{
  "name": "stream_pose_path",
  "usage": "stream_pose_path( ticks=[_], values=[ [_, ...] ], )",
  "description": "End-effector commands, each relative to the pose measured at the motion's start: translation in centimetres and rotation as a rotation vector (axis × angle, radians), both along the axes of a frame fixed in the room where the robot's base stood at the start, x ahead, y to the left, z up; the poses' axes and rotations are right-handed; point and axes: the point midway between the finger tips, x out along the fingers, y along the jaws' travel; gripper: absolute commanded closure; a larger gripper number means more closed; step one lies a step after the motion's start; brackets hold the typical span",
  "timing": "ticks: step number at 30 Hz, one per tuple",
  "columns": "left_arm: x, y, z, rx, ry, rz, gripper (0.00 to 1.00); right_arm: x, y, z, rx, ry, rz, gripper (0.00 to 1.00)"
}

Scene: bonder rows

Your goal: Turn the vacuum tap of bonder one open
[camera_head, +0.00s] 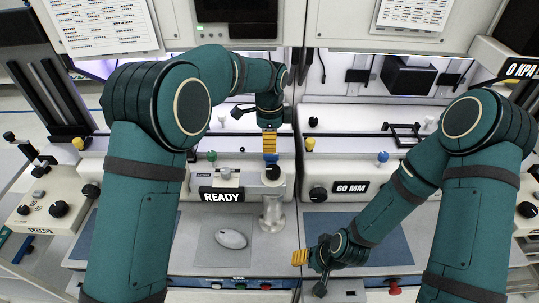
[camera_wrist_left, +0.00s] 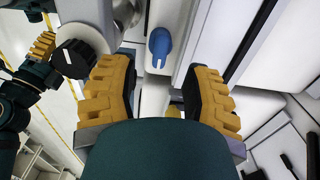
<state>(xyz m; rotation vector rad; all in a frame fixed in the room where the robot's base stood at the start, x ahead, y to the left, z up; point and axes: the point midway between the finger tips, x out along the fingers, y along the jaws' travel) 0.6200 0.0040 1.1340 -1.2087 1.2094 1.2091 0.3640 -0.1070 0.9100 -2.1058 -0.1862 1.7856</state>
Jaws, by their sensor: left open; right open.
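A blue knob (camera_head: 271,158) stands on the left bonder, just below my left gripper (camera_head: 269,141) in the head view. It also shows in the left wrist view (camera_wrist_left: 159,47), ahead of the gap between the fingers. It may be the vacuum tap; no label on it is readable. My left gripper is open and empty, its yellow-padded fingers apart, and it does not visibly touch the knob. My right gripper (camera_head: 300,257) is open and empty, low in front of the two bonders. Its yellow pads also show at the left of the left wrist view (camera_wrist_left: 42,45).
A black knob with a white line (camera_wrist_left: 72,58) sits close beside the left finger. The right bonder has a 60 MM sign (camera_head: 351,188) and another blue knob (camera_head: 383,157).

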Motion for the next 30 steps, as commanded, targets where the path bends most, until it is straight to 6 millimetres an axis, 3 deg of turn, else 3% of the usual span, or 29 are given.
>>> stream_pose_path(
  ticks=[3, 10, 24, 28, 30],
  values=[
    [-0.1, 0.1, -2.4, 0.002, 0.004, 0.0, 0.52, 0.0, 0.0, 0.0, 0.0, 0.0, 0.0, 0.46],
    [0.0, 0.0, -5.4, 0.001, 0.001, 0.0, 0.52, 0.0, 0.0, 0.1, 0.0, 0.0, 0.0, 0.46],
    [0.0, 0.0, -6.5, 0.0, 0.0, 0.001, 0.53, 0.0, 0.0, 0.1, 0.0, 0.0, 0.0, 0.46],
    [0.0, 0.0, -6.4, 0.0, 0.0, 0.0, 0.98, 0.0, 0.0, 0.1, 0.0, 0.0, 0.0, 0.46],
    [0.0, 0.0, -6.4, 0.0, 0.0, 0.0, 1.0, 0.0, 0.0, 0.1, 0.0, 0.0, 0.0, 0.46]
  ],
)
